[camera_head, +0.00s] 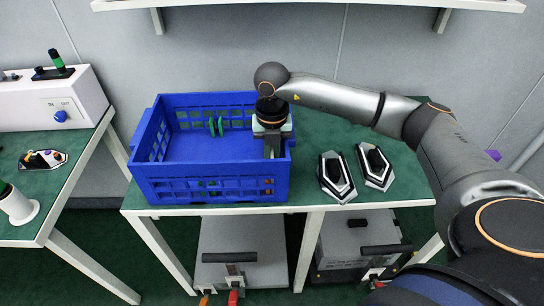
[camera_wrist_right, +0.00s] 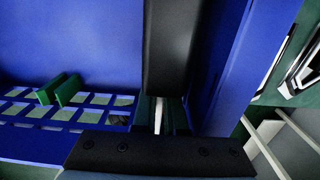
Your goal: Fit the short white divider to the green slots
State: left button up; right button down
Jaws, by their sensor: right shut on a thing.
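A blue crate (camera_head: 165,185) stands on the green table, open at the top. A pair of green slots (camera_head: 216,126) sits on its far wall; green slots also show in the right wrist view (camera_wrist_right: 58,89). More green shows low behind the near wall's lattice. My right gripper (camera_head: 272,150) points down inside the crate's right end, right of the green slots. In the right wrist view it is shut on a thin white piece seen edge-on, likely the short white divider (camera_wrist_right: 158,116). The fingers hide most of it. My left gripper is not in view.
Two black-and-white tail lamps (camera_head: 337,178) lie on the table right of the crate. Small orange pieces (camera_head: 268,181) show through the crate's near wall at right. The crate's middle floor is clear. A side table with a white box (camera_head: 50,100) stands at left.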

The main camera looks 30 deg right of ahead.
aim_at(272, 149)
jog(key=shift+r, duration=0.2)
jog(key=shift+r+p, duration=1.15)
jog(key=shift+r, duration=0.1)
jog(key=shift+r, duration=0.2)
jog(key=shift+r+p, duration=2.35)
jog(key=shift+r, duration=0.55)
jog(key=shift+a+f, duration=0.1)
jog(key=w+a+b, duration=0.1)
jog(key=w+a, duration=0.7)
jog(key=a, duration=0.5)
